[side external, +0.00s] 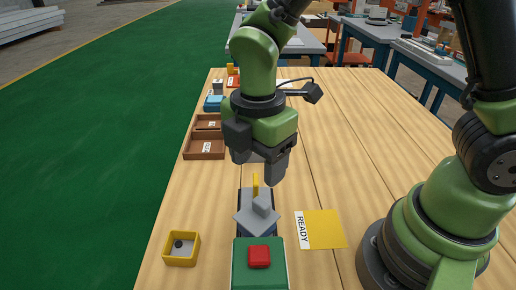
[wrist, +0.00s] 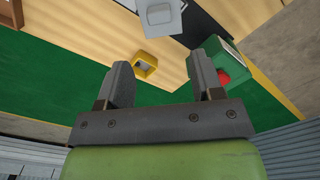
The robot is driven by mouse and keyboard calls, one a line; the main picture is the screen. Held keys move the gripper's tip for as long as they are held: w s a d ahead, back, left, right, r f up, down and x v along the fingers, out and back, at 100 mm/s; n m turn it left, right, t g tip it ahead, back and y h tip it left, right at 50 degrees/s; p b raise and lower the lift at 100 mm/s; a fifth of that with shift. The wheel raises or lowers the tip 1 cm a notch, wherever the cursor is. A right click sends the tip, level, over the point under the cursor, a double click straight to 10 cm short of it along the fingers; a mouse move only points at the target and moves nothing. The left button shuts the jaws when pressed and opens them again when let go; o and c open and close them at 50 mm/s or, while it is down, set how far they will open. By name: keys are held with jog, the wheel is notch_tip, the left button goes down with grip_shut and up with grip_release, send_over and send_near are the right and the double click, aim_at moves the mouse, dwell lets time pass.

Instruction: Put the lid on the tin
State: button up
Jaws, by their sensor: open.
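A grey square plate with a raised block on top, apparently the lid (side external: 243,222), sits turned at an angle on a dark base in front of my gripper. It also shows at the top of the wrist view (wrist: 160,14). An open yellow square box, apparently the tin (side external: 169,260), stands on the table to the left of the lid, with a small dark round thing inside. It also shows in the wrist view (wrist: 145,72). My gripper (side external: 258,170) is open and empty, above and behind the lid and apart from it. Its two fingers show in the wrist view (wrist: 162,75).
A green box with a red button (side external: 259,257) stands at the front edge. A yellow square marked READY (side external: 323,229) lies to the right. An upright yellow piece (side external: 255,184) stands just behind the lid. Brown trays (side external: 205,147) line the left edge. The table's right side is clear.

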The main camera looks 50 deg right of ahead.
jog(key=s+d+r+m+t+y, duration=0.1)
jog(key=s+d+r+m+t, duration=0.2)
jog(key=r+m, duration=0.4)
jog(key=s+d+r+m+t+y, duration=0.1)
jog(key=s+d+r+m+t, duration=0.3)
jog(key=m, duration=1.1)
jog(key=shift+s+d+f+v, duration=0.25)
jog(key=shift+d+v, duration=0.15)
jog(key=shift+v, duration=2.5)
